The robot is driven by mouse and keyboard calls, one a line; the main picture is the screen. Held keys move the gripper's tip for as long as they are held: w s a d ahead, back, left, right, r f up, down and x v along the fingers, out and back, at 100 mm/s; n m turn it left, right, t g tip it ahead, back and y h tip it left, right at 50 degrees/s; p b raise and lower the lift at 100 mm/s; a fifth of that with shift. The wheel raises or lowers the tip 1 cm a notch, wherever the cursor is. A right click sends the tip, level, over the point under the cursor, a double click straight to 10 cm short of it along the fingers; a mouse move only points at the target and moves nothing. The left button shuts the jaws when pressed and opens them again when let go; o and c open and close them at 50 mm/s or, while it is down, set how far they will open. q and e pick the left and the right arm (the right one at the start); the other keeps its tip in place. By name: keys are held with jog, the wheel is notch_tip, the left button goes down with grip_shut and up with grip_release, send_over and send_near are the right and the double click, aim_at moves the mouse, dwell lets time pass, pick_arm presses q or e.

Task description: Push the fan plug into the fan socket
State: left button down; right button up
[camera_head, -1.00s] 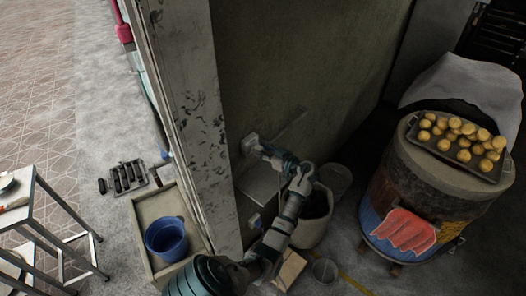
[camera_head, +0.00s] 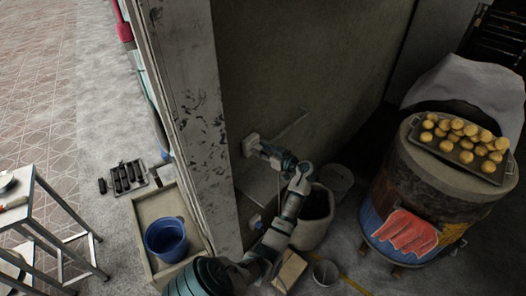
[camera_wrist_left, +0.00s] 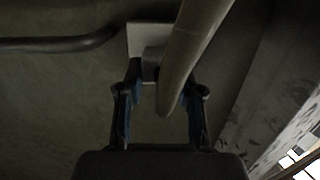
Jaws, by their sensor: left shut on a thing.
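The pale fan socket (camera_head: 250,144) is on the wall just right of the pillar. It shows in the left wrist view as a light plate (camera_wrist_left: 136,38). My left gripper (camera_head: 264,151) is right at the socket, pointing at the wall. In the left wrist view my left gripper (camera_wrist_left: 160,88) has its two fingers on either side of a grey plug (camera_wrist_left: 151,63) at the plate. A thick, pale cord-like tube passes in front and hides part of the plug. How deep the plug sits cannot be told. My right gripper is not in view.
A barrel oven (camera_head: 400,210) with a tray of round buns (camera_head: 462,160) stands at the right. A bucket (camera_head: 314,218) stands below my arm by the wall. A blue pot (camera_head: 166,240) sits in a trough left of the pillar. A metal table (camera_head: 30,205) is far left.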

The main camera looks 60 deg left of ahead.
pick_arm(q)
jog(key=shift+a, duration=0.15)
jog(key=c, duration=0.7)
grip_release()
jog(key=shift+o, duration=0.2)
jog(key=v, duration=1.2)
jog(key=shift+f, duration=0.1)
